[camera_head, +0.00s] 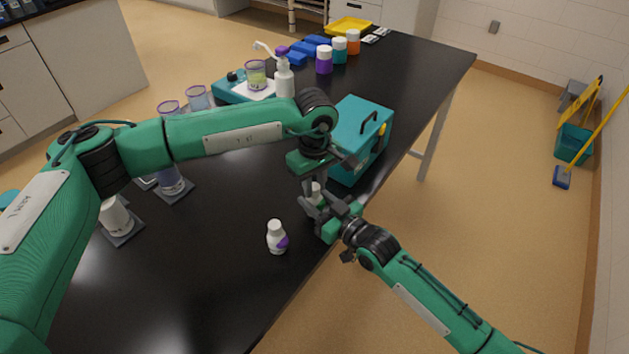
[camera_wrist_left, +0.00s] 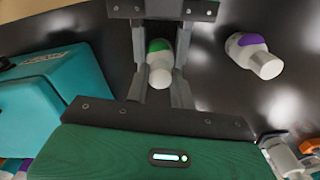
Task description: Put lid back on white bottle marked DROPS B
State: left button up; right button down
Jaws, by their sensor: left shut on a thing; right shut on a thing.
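A white bottle with a green band (camera_wrist_left: 159,45) is between my two grippers in the left wrist view. In the head view only a little of this white bottle (camera_head: 316,193) shows. My right gripper (camera_head: 318,204) is shut on its body from the side. My left gripper (camera_head: 314,185) comes from above and is shut on the white lid (camera_wrist_left: 160,76). The lid is in line with the bottle's top; I cannot tell whether it is seated or slightly apart. A second white bottle with a purple band (camera_head: 277,237) stands capped nearby. I cannot read any marking.
A teal case (camera_head: 362,130) with a dark handle stands just behind my grippers. A white pump bottle (camera_head: 284,80) and several coloured-lid jars stand farther back. Dark pads (camera_head: 121,233) with containers are at left. The black tabletop around the purple-banded bottle is clear.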

pick_arm(q)
jog(key=m, duration=1.3)
jog(key=shift+m, duration=0.4)
jog(key=m, duration=0.5)
jog(key=shift+m, duration=0.4)
jog(key=o, duration=0.9)
jog(key=shift+o, duration=0.2)
